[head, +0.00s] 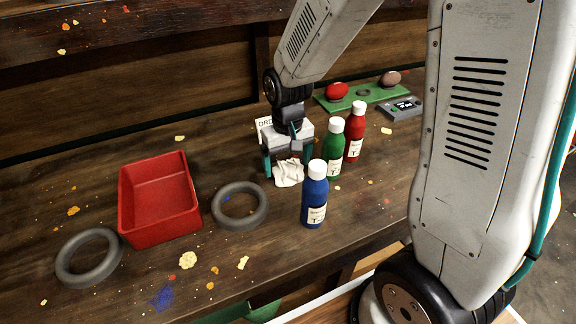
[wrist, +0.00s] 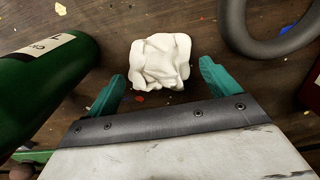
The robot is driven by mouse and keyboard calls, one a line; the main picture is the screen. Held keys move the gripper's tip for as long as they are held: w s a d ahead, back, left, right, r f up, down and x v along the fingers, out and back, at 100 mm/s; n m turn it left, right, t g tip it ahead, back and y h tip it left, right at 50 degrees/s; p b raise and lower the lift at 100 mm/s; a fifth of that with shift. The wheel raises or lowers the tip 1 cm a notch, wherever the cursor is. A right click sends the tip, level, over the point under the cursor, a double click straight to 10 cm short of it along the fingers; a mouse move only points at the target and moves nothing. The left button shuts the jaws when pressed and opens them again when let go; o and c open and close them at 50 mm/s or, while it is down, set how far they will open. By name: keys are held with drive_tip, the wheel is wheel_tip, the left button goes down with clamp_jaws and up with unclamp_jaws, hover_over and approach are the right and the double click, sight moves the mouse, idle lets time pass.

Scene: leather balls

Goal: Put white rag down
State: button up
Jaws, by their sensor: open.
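The white rag (head: 289,173) lies crumpled on the dark wooden bench in the head view, behind the blue bottle. It also shows in the wrist view (wrist: 160,61), flat on the wood just beyond my fingertips. My gripper (head: 288,168) points down over the rag, with one teal finger to each side of it. In the wrist view my gripper (wrist: 158,80) has its two teal fingers spread wide, with nothing held between them. The fingers appear apart from the rag.
Blue (head: 315,195), green (head: 334,152) and red (head: 354,135) bottles stand right of the rag. A grey ring (head: 239,187) and an empty red bin (head: 158,238) are to the left. Another ring (head: 66,272) lies further left. A green board (head: 335,106) with balls is behind.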

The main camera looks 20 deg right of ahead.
sight(289, 160)
wheel_tip(289, 160, up, 10)
drive_tip(key=shift+r, duration=0.1)
drive_tip(key=s+d+r, duration=0.1)
drive_tip(key=s+r, duration=0.2)
drive_tip(key=s, duration=0.4)
drive_tip(key=s+d+r, duration=0.1)
drive_tip(key=s+r, duration=0.1)
drive_tip(key=s, duration=0.5)
drive_tip(key=s+d+r+t, duration=0.1)
drive_tip(key=s+r, duration=0.2)
drive_tip(key=s, duration=0.5)
drive_tip(key=shift+r, duration=0.35)
drive_tip(key=shift+d, duration=0.1)
